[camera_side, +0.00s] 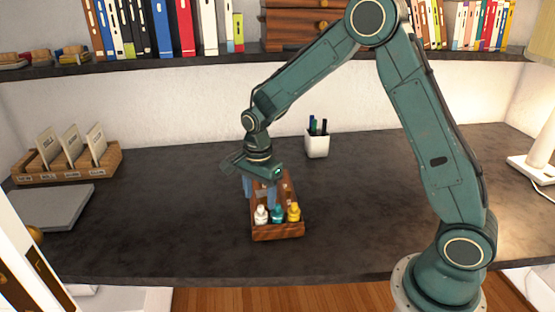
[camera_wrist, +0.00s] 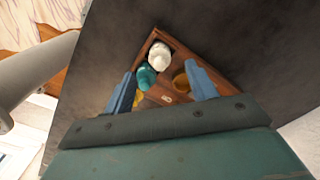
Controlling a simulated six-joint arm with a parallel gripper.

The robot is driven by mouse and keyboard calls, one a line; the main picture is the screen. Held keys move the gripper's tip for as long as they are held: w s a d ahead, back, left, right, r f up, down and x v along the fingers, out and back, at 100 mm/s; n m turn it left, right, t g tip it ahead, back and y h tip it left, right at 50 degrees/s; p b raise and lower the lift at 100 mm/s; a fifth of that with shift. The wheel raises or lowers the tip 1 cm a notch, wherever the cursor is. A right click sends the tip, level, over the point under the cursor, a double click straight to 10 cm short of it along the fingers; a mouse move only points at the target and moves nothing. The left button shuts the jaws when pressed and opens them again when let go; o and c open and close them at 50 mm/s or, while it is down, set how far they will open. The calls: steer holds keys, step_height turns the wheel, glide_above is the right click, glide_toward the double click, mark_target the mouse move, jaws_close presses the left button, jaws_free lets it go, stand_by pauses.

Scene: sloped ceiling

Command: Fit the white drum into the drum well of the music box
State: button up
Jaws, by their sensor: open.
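A small wooden box (camera_side: 278,235), which I take for the music box, sits near the middle of the dark desk. A white piece (camera_side: 261,215) stands at its front left; it also shows as a rounded white shape in the wrist view (camera_wrist: 160,55). I take it for the white drum. A teal piece (camera_side: 277,214) and a yellow piece (camera_side: 293,212) stand beside it. In the wrist view a round amber area (camera_wrist: 181,83) shows inside the box. My gripper (camera_side: 259,195) is open over the box, its blue fingers apart and empty. I cannot make out the drum well.
A white pen cup (camera_side: 317,146) stands behind the box. A wooden card rack (camera_side: 68,171) and a grey slab (camera_side: 52,207) are at left. A lamp base (camera_side: 538,167) is at far right. Shelves run above the back. The desk around the box is clear.

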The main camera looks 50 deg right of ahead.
mark_target(261, 206)
steer(key=shift+d+f, duration=0.1)
steer(key=shift+f, duration=2.25)
steer(key=shift+c, duration=0.3)
steer(key=c, duration=1)
